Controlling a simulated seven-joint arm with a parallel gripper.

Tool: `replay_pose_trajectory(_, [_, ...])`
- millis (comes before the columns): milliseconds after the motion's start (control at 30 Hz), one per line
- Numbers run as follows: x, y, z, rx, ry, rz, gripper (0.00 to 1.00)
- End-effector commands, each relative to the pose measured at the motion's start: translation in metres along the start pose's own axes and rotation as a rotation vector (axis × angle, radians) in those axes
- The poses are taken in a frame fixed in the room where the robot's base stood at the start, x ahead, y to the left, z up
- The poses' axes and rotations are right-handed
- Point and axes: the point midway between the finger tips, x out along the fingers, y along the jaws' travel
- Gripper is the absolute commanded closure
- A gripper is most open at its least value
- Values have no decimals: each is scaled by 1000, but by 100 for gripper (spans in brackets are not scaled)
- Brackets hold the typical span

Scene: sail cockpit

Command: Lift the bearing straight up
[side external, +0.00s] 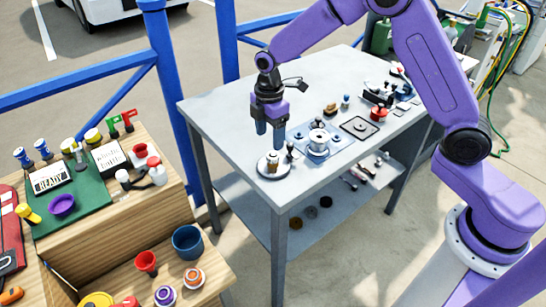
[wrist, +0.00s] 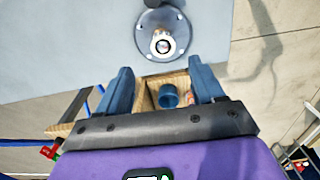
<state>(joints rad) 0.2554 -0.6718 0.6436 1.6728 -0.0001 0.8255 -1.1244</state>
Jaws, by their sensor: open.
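A small ring-shaped metal piece, which looks like the bearing (side external: 272,164), sits on a round grey plate (side external: 262,170) near the table's front left edge. In the wrist view the bearing (wrist: 162,42) shows a dark centre and a pale rim, on the lower half of the plate (wrist: 147,24). My gripper (side external: 269,141) points down just above the plate, with its blue fingers apart. In the wrist view my gripper (wrist: 161,80) is open, with nothing between its fingers. The bearing appears beyond the fingertips, roughly in line with the gap.
A small dark upright item (side external: 290,149) stands close beside the plate. A blue mat with a silver round part (side external: 319,138) lies to the right. More parts and tools stand farther back. The table's (side external: 228,100) left half is clear. A wooden bench (side external: 110,225) is at left.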

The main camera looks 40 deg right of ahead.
Motion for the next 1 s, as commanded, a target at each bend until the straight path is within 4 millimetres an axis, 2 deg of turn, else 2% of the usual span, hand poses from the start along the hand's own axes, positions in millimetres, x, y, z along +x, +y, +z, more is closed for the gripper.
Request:
replay_pose_trajectory(233, [16, -2, 1, 0, -1, -2, 33])
replay_pose_trajectory(533, [55, -6, 2, -1, -1, -1, 33])
replay_pose_trajectory(867, [61, -6, 2, 0, 1, 1, 33])
replay_pose_trajectory(967, [61, -6, 2, 0, 1, 1, 62])
replay_pose_trajectory(1000, [61, -6, 2, 0, 1, 1, 75])
